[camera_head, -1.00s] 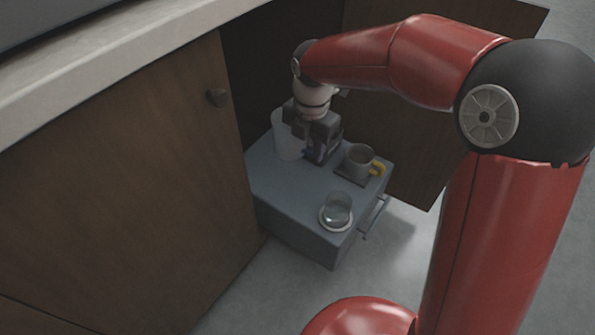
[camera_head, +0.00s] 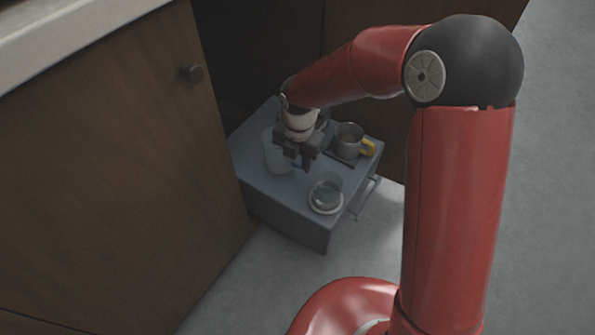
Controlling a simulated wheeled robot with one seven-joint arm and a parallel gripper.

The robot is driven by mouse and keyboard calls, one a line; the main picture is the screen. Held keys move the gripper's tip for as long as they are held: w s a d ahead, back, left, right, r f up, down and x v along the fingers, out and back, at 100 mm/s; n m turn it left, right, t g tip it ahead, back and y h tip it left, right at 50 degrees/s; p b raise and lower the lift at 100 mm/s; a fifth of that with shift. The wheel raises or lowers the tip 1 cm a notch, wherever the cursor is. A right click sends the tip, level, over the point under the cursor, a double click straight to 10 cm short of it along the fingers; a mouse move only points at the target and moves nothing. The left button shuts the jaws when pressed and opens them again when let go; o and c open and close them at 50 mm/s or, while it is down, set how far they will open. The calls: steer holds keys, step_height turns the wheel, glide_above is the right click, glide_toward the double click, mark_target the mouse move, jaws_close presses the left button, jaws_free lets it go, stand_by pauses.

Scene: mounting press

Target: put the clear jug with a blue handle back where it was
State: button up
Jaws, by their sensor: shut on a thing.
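The clear jug (camera_head: 275,153) stands upright on or just above the top of a grey-blue drawer unit (camera_head: 266,191); I cannot tell whether its base touches. My gripper (camera_head: 302,164) points down at the jug's right side and is shut on its handle. Only a small dark bluish bit of the handle shows between the fingers. The jug is left of the mug and up-left of the drinking glass.
A grey mug (camera_head: 347,141) with a yellow handle sits on a dark square mat (camera_head: 342,160) at the back right. A drinking glass (camera_head: 326,187) stands on a white round coaster (camera_head: 326,209) near the front corner. A wooden cabinet (camera_head: 110,170) rises close on the left.

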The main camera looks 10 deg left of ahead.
steer(key=shift+f+b, duration=0.45)
steer(key=shift+f, duration=1.65)
steer(key=shift+f, duration=0.1)
steer(key=o, duration=1.2)
